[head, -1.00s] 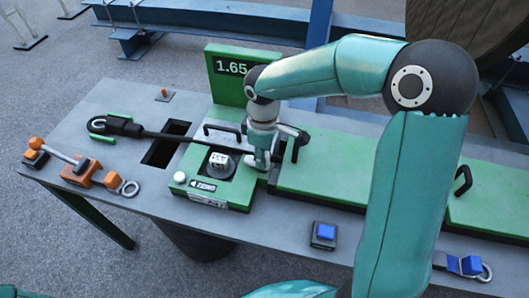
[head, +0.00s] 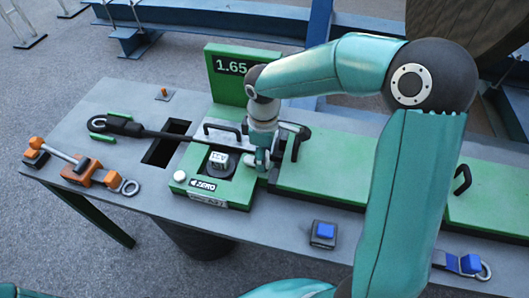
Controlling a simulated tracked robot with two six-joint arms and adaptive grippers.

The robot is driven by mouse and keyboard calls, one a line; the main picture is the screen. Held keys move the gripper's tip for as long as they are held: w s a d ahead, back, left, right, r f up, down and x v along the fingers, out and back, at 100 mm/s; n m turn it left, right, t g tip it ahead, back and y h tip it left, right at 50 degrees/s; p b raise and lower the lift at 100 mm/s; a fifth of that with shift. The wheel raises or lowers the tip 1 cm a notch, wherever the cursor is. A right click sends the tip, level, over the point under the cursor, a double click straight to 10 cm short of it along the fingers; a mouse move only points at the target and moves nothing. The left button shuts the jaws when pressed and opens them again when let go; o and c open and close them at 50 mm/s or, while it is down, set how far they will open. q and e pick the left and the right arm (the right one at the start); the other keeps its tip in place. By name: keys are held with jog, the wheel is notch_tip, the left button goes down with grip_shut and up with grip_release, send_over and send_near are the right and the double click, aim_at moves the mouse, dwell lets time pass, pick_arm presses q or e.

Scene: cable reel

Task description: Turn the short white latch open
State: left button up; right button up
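A round white knob (head: 180,176) stands at the unit's left front corner, clear of the gripper. My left gripper is out of view.
A green display (head: 231,68) reading 1.65 stands behind the unit. A black rod or cable (head: 160,133) crosses a dark table opening (head: 166,144). An orange clamp (head: 78,170) lies left. A blue button (head: 325,231) sits in front. The green covers (head: 335,166) carry black handles.

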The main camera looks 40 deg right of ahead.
jog(key=shift+r, duration=0.1)
notch_tip(320, 180, up, 12)
dwell(0.6)
dwell(0.4)
